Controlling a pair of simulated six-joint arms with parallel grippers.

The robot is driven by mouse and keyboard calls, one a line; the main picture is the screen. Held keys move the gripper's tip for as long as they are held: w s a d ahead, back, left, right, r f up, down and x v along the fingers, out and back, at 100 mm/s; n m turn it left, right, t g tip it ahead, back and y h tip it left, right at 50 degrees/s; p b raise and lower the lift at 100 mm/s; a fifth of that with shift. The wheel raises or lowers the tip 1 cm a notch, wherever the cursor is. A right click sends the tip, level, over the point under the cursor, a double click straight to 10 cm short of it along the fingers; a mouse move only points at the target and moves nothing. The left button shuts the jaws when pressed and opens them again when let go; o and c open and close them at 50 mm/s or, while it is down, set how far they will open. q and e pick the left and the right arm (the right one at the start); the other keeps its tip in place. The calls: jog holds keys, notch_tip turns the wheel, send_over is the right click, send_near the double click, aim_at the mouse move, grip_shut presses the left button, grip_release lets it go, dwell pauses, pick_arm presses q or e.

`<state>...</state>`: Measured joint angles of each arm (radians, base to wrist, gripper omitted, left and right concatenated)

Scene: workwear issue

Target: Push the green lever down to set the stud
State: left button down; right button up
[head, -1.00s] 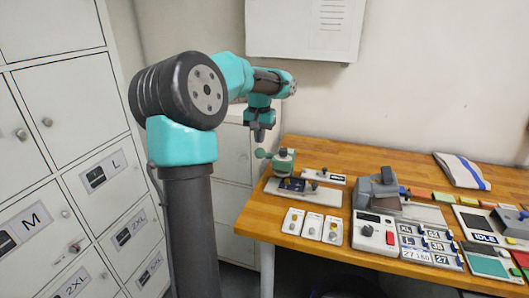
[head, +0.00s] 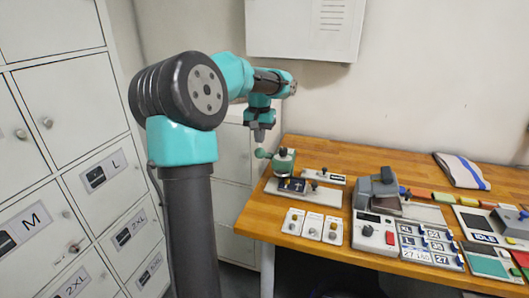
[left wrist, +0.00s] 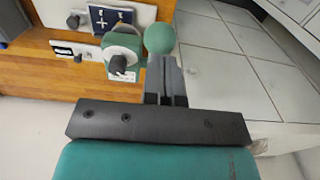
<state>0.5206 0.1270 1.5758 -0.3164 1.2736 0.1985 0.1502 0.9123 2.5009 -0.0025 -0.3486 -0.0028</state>
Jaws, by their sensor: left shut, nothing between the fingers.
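The stud press (head: 282,163) stands at the table's left end. Its green lever (head: 261,153) ends in a round knob pointing left. A dark blue patch (head: 292,185) lies on the press base. My left gripper (head: 259,138) is shut and empty, pointing down just above the knob. In the left wrist view, the shut fingers (left wrist: 164,70) are close by the green knob (left wrist: 160,38), with the press head (left wrist: 122,48) beside it. Whether fingers and knob touch is unclear. My right gripper is not in view.
Three small switch plates (head: 312,226) lie at the table's front left. A grey device (head: 376,190), a control box with a red button (head: 376,233) and a size panel (head: 428,245) stand further right. A folded cloth (head: 461,171) lies behind. Lockers (head: 70,110) line the left.

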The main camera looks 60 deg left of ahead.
aim_at(259, 151)
pick_arm(q)
jog(key=shift+f, duration=1.15)
jog(key=shift+s+d+f, duration=0.2)
jog(key=shift+s+f, duration=0.05)
jog(key=shift+f, duration=0.35)
jog(key=shift+s+d+f, duration=0.15)
jog(key=shift+s+f, duration=0.05)
jog(key=shift+f, duration=0.35)
jog(key=shift+s+d+f, duration=0.1)
jog(key=shift+s+f, duration=0.05)
jog(key=shift+f, duration=0.65)
jog(key=shift+s+d+f, duration=0.1)
jog(key=shift+s+f, duration=0.05)
jog(key=shift+f, duration=0.6)
jog(key=shift+s+d+f, duration=0.1)
jog(key=shift+s+f, duration=0.05)
jog(key=shift+f, duration=0.65)
dwell(1.0)
notch_tip(259, 151, up, 13)
dwell(2.1)
